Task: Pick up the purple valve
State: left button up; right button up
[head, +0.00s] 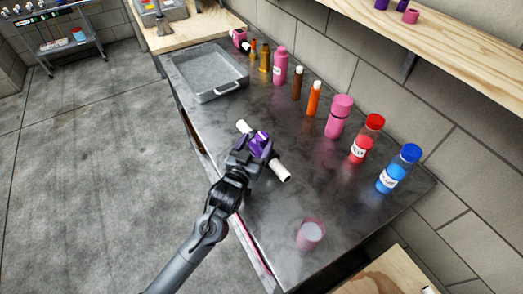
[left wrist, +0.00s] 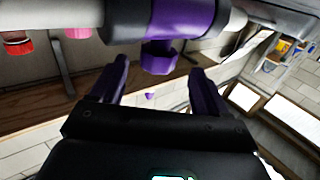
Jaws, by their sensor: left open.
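The purple valve (head: 262,137) sits on a white pipe with dark sections, which lies diagonally on the dark bench. Its purple body (left wrist: 190,18) and a small purple knob (left wrist: 158,57) show in the left wrist view. My left gripper (head: 256,146) is at the valve and hides part of it and the middle of the pipe in the head view. In the left wrist view my left gripper (left wrist: 160,68) is open, with a finger on each side of the knob and visible gaps. My right gripper is not in view.
A metal tray (head: 209,97) lies at the bench's far left. Several pink, brown and orange bottles stand along the wall, with a red-capped bottle (head: 368,138) and a blue-capped bottle (head: 400,168). A pink cup (head: 310,236) stands near the front. A wooden shelf (head: 450,40) hangs above.

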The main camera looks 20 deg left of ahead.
pick_arm(q)
jog(key=w, duration=0.3)
jog(key=w+b, duration=0.1)
jog(key=shift+w+d, duration=0.15)
jog(key=shift+d, duration=0.15)
jog(key=shift+r, duration=0.1)
grip_shut()
